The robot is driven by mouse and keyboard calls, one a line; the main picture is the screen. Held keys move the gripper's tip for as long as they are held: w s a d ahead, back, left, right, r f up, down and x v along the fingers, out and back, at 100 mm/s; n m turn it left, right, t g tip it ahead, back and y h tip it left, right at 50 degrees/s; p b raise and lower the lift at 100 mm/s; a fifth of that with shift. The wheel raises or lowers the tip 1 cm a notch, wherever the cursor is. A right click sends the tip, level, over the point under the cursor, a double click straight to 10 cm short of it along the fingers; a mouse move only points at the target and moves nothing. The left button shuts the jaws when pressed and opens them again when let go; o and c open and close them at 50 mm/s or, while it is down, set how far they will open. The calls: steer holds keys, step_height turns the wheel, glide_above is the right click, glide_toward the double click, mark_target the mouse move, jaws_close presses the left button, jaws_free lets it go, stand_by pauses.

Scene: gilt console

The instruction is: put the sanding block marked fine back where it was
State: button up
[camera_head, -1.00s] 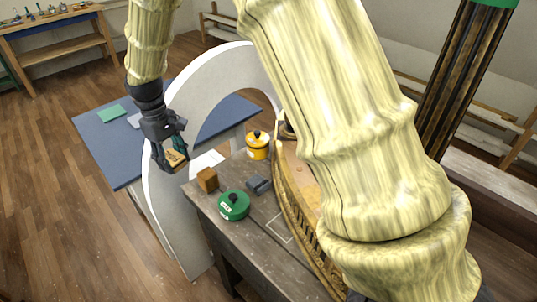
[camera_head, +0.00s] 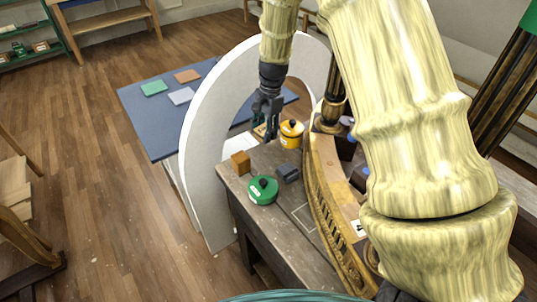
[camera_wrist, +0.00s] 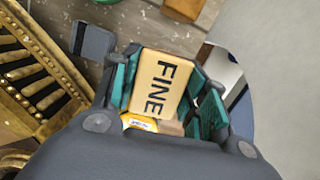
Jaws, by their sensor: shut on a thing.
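The sanding block marked FINE (camera_wrist: 158,85) is tan with black letters. It fills the space between my gripper's teal-lined fingers in the wrist view. My gripper (camera_wrist: 163,90) is shut on it. In the head view my gripper (camera_head: 267,130) hangs near the back of the grey workbench (camera_head: 280,218), by the yellow tin; the block is only partly visible there. A pale rectangular outline (camera_head: 303,216) is drawn on the bench beside the gilt console (camera_head: 322,190). I cannot tell whether the block is clear of the bench top.
A brown block (camera_head: 241,163), a green tin (camera_head: 262,190), a dark grey block (camera_head: 288,173) and a yellow tin (camera_head: 291,134) stand on the bench. A white arch (camera_head: 203,135) rises at its left. Behind it is a blue table (camera_head: 140,108) with coloured sheets. The bench front is clear.

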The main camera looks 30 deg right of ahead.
mark_target(268, 157)
steer(key=shift+d+f+m, duration=0.1)
steer(key=shift+d+m, duration=0.5)
steer(key=shift+d, duration=0.1)
steer(key=shift+f, duration=0.3)
steer(key=shift+f+p, duration=1.85)
steer(key=shift+f, duration=2.85)
steer(key=shift+s+f, duration=0.1)
steer(key=shift+f, duration=0.25)
steer(key=o, duration=1)
steer(key=shift+f, duration=0.1)
steer(key=shift+o, duration=0.4)
steer(key=shift+f, duration=0.15)
steer(key=shift+r, duration=0.2)
